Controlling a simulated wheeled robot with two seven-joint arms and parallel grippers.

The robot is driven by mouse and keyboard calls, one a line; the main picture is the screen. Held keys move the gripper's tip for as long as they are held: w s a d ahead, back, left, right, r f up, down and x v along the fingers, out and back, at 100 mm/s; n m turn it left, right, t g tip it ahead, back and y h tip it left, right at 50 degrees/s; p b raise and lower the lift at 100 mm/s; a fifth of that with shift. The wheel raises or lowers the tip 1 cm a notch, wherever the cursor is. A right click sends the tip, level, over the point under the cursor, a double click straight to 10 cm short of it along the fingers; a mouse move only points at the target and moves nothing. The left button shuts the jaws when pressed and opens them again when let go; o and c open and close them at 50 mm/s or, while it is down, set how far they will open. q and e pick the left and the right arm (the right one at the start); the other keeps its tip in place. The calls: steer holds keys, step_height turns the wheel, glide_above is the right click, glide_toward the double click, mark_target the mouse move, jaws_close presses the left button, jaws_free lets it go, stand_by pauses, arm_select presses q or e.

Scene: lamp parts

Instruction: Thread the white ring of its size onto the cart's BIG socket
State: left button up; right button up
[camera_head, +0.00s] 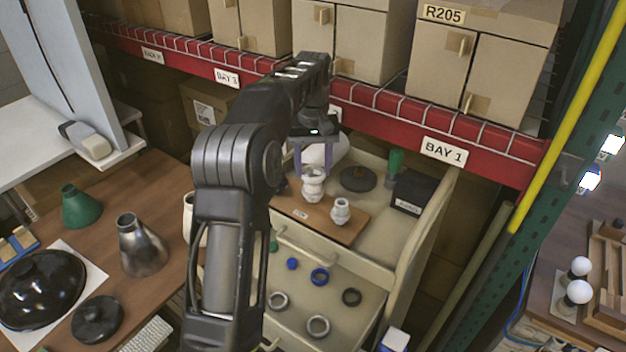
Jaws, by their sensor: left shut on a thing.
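The cart's big socket (312,192) is a white, ribbed, upright piece on a brown wooden board on the cart top. A smaller white socket (340,211) stands on the board to its right. My left gripper (313,171) points down right over the big socket, one finger on each side of its top. It is shut on a white ring (313,172), which looks level with the socket's top. White on white, I cannot tell whether the ring is around the socket or just above it. My right gripper is not in view.
A dark disc (358,179), a green piece (395,161) and a black box (411,193) stand behind the board. A red shelf beam (400,135) runs above.

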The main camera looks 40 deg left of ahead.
mark_target(313, 181)
arm_select(q)
steer(key=shift+f+b, duration=0.8)
steer(key=shift+f, duration=0.45)
steer(key=shift+f, duration=0.7)
stand_by(0.8)
steer(key=o, duration=0.7)
steer(key=shift+c, duration=0.2)
steer(key=c, duration=0.9)
steer(key=shift+s+d+f, duration=0.1)
steer(key=shift+s+f, duration=0.05)
steer(key=shift+f, duration=0.15)
